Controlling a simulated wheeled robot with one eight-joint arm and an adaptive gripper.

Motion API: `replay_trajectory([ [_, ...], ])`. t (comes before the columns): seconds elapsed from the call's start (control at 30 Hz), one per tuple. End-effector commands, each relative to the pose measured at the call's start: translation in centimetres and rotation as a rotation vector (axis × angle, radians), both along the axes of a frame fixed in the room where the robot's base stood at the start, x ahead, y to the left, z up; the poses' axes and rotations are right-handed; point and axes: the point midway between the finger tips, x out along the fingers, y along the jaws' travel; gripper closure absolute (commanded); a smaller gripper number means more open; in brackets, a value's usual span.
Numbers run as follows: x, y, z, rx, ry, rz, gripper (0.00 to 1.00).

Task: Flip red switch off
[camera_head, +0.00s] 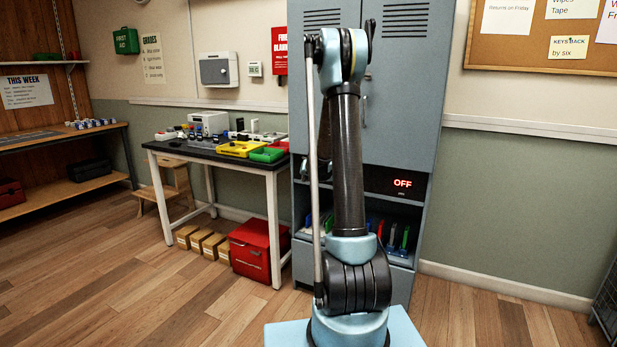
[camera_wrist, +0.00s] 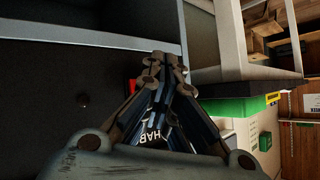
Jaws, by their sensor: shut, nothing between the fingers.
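A dark panel on the tall grey-blue cabinet (camera_head: 402,110) carries a lit red "OFF" sign (camera_head: 402,183) in the head view. My gripper (camera_wrist: 166,60) is shut and empty in the wrist view, its fingertips together in front of a dark face. A small red piece (camera_wrist: 131,85), possibly the red switch, shows just left of the fingers, partly hidden by them. I cannot tell its position or whether the fingers touch it.
A black-topped table (camera_head: 162,147) with yellow and green trays stands left of the cabinet. A red box (camera_head: 250,250) and several small cartons sit beneath it. Coloured upright items fill the cabinet's open lower bay. The floor (camera_head: 120,280) at left is clear.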

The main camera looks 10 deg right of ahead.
Motion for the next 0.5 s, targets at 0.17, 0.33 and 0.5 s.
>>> replay_trajectory([
  [0.17,-0.2,0.1,0.0,0.000,0.000,0.000,1.00],
  [0.33,-1.0,0.8,0.2,0.000,-0.001,0.002,1.00],
  [0.5,-2.1,1.5,0.4,-0.001,0.000,0.002,1.00],
])
